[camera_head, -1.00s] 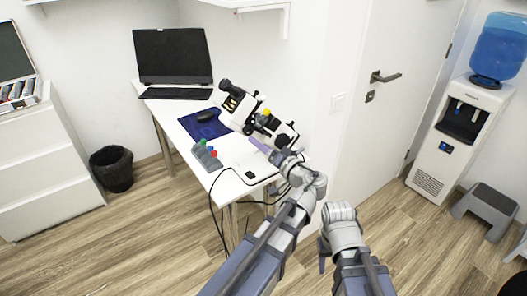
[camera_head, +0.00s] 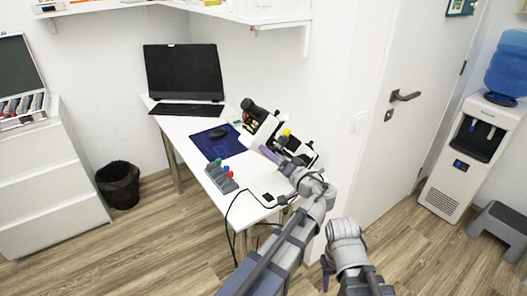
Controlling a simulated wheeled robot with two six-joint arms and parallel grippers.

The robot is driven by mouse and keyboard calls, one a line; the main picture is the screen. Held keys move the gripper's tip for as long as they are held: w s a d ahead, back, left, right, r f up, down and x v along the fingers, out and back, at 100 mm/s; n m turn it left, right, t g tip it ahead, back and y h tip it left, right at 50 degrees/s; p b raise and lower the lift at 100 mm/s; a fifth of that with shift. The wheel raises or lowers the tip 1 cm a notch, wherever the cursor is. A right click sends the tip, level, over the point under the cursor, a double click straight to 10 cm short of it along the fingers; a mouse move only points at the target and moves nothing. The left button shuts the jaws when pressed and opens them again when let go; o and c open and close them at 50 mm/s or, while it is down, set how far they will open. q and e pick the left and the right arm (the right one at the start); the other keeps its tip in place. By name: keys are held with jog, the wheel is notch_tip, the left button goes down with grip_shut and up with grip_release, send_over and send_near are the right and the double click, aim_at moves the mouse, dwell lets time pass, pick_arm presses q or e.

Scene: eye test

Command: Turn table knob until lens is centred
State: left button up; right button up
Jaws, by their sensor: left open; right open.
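A white and black instrument like a microscope (camera_head: 259,120) stands tilted at the right side of the white desk. A small yellow knob (camera_head: 287,132) shows on its side. My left gripper (camera_head: 268,153) is open, its purple fingers in front of the instrument's lower part, just below and left of the yellow knob. I cannot tell whether they touch it. The lens is too small to make out, and my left arm hides part of the instrument's base. My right gripper (camera_head: 326,272) is open and empty, low in front of the desk, pointing down.
A grey block (camera_head: 221,180) with green, blue and red knobs sits near the desk's front edge. A mouse (camera_head: 218,134) on a blue mat, a keyboard (camera_head: 187,110) and a monitor (camera_head: 184,72) are behind. A black cable (camera_head: 232,213) hangs off the desk.

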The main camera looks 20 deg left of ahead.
pick_arm(q)
jog(key=shift+d+r, duration=0.1)
jog(key=shift+c, duration=0.2)
grip_shut()
dwell(0.4)
